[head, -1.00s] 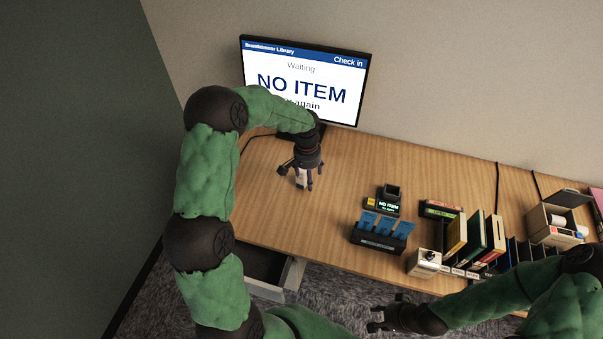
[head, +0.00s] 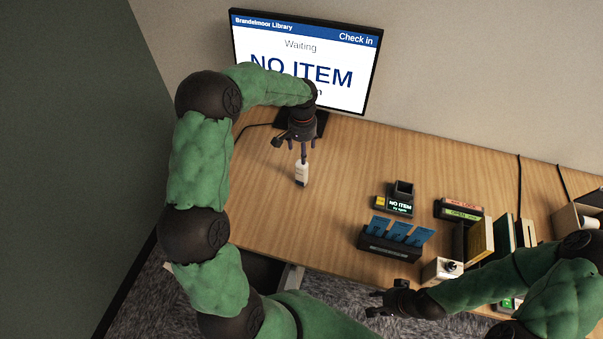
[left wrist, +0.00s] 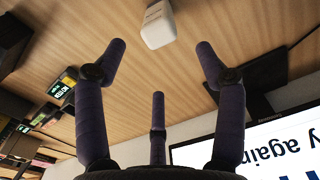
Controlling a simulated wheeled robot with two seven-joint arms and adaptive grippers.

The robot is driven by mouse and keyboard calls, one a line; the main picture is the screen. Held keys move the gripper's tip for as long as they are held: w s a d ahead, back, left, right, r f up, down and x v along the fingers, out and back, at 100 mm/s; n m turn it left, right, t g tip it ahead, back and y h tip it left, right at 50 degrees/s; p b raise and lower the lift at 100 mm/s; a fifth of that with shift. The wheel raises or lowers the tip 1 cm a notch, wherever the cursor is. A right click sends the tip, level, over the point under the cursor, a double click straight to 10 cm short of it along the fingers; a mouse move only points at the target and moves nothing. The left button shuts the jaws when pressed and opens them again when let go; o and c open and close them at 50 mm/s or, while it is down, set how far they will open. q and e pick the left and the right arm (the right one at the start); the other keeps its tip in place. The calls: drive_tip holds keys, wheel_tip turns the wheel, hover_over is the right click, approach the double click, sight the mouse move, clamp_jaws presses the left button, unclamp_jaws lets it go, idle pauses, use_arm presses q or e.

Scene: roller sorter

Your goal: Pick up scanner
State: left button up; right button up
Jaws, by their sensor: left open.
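A small white upright object (head: 301,172), which looks like the scanner, stands on the left part of the wooden table. It also shows in the left wrist view (left wrist: 157,26), at the top, beyond the fingertips. My left gripper (head: 302,150) is above and just behind it, pointing down. In the left wrist view its three dark fingers (left wrist: 160,62) are spread, with nothing between them. My right gripper (head: 374,303) is near the table's front edge, its fingers apart and empty, well away from the white object.
A monitor (head: 305,62) reading NO ITEM stands behind my left gripper. Right of the white object are a small display stand (head: 400,207), a black holder with blue cards (head: 390,247), a white box (head: 441,270) and books (head: 481,240). The table (head: 265,200) around the white object is clear.

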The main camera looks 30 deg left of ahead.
sight(302, 168)
use_arm(q)
wheel_tip(302, 168, down, 6)
drive_tip(key=shift+r+b, duration=0.2)
drive_tip(key=shift+b, duration=0.2)
drive_tip(key=shift+s+f, duration=0.15)
drive_tip(key=shift+f, duration=0.35)
wheel_tip(302, 168, down, 4)
drive_tip(key=shift+f+b, duration=0.1)
drive_tip(key=shift+b, duration=0.5)
drive_tip(key=c, duration=1.4)
